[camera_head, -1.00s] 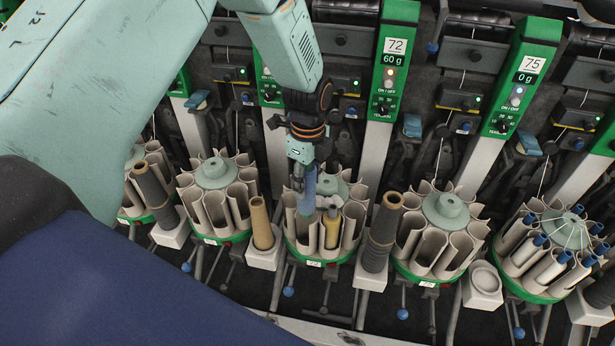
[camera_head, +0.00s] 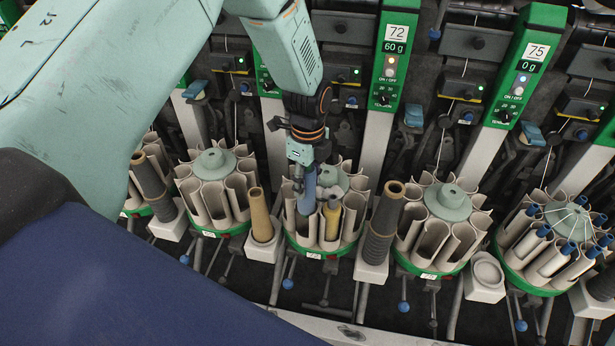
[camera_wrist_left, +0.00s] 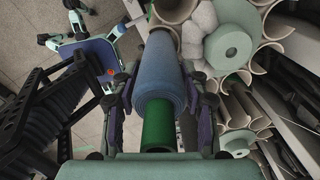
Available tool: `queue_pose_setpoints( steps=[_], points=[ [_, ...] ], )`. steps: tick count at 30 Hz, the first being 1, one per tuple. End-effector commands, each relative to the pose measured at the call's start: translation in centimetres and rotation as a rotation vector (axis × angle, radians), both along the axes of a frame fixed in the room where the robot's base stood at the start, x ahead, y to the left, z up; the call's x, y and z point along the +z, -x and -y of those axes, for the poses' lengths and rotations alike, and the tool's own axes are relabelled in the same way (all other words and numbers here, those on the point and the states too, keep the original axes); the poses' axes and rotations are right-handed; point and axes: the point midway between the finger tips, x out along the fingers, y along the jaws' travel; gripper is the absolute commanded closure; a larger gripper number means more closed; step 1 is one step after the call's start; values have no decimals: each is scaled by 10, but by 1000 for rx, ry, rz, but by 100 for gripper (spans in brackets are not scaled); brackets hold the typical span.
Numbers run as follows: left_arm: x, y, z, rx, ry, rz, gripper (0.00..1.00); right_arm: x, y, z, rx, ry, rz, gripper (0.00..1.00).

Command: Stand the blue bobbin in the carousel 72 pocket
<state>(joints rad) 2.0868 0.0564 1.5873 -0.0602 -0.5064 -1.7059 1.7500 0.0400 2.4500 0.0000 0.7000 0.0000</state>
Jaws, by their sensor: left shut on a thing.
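The blue bobbin (camera_head: 308,196) is upright in my left gripper (camera_head: 306,172), over the front left of the carousel in front of the 72 post. In the left wrist view the blue bobbin (camera_wrist_left: 160,82) shows blue yarn on a green tube, between the two fingers of the left gripper (camera_wrist_left: 162,105), which is shut on it. The bobbin's lower end is at a pocket of carousel 72 (camera_head: 322,250); how deep it sits is hard to tell. A yellow bobbin (camera_head: 332,218) stands in the pocket to its right. My right gripper is not in view.
Neighbouring carousels stand at left (camera_head: 215,180) and right (camera_head: 447,215). The 72 post (camera_head: 390,65) rises behind.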

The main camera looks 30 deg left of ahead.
Motion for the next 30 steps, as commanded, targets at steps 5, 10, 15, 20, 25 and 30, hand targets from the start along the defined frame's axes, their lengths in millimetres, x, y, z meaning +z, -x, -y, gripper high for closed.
queue_pose_setpoints(
  steps=[5, 10, 15, 20, 25, 30],
  points=[
    [-9, 0, 0, 0, 0, 1, 81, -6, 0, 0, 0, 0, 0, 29],
    [-9, 0, 0, 0, 0, 1, 81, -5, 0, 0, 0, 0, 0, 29],
    [-9, 0, 0, 0, 0, 1, 81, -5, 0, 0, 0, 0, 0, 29],
    [-15, 0, 0, 0, 0, 1, 81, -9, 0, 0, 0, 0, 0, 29],
    [-24, 0, 0, 0, 0, 1, 81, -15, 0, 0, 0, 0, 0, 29],
    [-33, 0, 0, 0, 0, 1, 81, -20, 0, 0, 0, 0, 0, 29]
  ],
)
